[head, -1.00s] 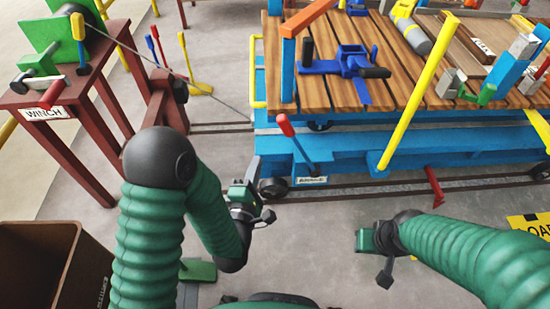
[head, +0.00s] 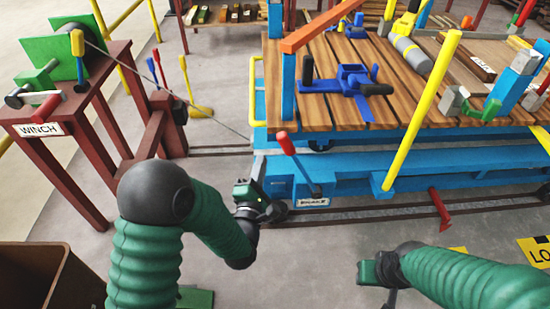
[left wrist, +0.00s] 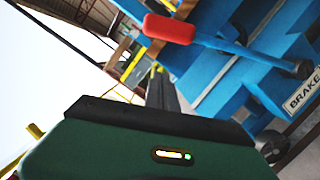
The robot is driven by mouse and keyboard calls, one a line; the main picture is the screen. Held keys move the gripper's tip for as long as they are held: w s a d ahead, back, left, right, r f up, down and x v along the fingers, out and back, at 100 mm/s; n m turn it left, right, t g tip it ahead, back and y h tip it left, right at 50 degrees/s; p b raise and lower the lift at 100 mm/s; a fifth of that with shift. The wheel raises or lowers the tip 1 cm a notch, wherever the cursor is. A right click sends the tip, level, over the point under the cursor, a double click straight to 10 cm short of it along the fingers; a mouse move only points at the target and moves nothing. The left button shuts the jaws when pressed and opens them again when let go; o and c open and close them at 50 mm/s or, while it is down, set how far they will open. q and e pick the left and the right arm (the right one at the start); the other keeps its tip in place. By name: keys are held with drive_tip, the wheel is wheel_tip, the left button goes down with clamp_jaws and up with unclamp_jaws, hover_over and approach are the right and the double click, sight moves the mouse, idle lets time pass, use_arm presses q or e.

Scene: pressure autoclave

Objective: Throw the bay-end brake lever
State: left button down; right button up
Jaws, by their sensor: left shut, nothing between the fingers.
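The blue cart (head: 420,158) carries a wooden deck with a blue clamp (head: 358,78). A yellow post (head: 422,110) rises right of the lever. A red winch stand (head: 70,130) is at left, its cable running to the cart. A brown bin (head: 45,280) is at lower left.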

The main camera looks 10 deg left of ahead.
use_arm(q)
drive_tip(key=w+d, duration=0.1)
drive_tip(key=d+r+b, duration=0.1)
drive_tip(key=w+d+r, duration=0.1)
drive_tip(key=shift+w+d, duration=0.3)
drive_tip(key=shift+d, duration=0.05)
use_arm(e)
drive_tip(key=shift+s+x, duration=0.25)
drive_tip(key=shift+x, duration=0.75)
